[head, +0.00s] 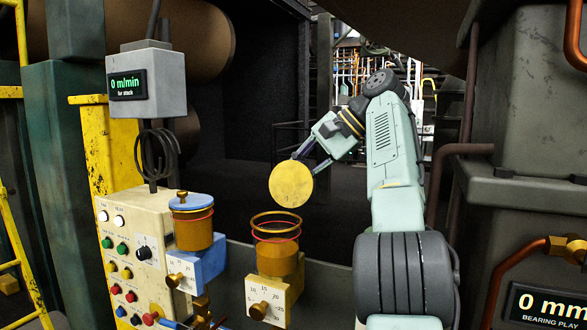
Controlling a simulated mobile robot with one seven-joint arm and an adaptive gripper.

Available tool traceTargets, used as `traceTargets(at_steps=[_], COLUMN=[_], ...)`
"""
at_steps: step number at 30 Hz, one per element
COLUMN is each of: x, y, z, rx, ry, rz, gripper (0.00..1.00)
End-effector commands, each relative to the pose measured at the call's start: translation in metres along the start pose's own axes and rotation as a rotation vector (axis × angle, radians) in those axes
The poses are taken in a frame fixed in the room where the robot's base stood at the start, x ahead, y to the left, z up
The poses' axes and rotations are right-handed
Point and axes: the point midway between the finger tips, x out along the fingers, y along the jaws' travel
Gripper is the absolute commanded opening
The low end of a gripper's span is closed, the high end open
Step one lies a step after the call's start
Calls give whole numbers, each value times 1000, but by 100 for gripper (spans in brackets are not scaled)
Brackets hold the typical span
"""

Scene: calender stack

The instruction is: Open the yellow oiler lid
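The yellow oiler lid (291,185) is a round yellow disc, tilted up with a flat face towards me. It is in the air above the yellow oiler (277,262), an amber cup on a pale yellow base with a numbered dial (258,310). The cup's top is open, with a brass rim, and a clear gap lies between rim and lid. My gripper (308,160) comes from the upper right, with its fingers at the lid's upper edge. It appears shut on the lid; the exact contact is hidden behind the disc.
A second oiler with a blue lid (191,202) stands close on the left, its lid on. Further left is a cream control panel (130,260) with buttons. A grey display box (146,80) stands above it. A machine housing with pipes (540,110) is on the right.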

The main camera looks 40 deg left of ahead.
Motion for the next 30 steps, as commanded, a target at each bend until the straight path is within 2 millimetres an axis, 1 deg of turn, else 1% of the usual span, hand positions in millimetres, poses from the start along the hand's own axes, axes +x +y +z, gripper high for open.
traceTargets(at_steps=[16,17,18,24,30], x=[-1,-1,-1,-1,-1], y=[3,3,3,3,3], z=[0,0,0,0,0], rx=[17,17,17,17,16], ry=[-14,-14,-15,-16,-17], rz=[-2,-2,-2,-1,-1], gripper=[0,20,23,36,37])
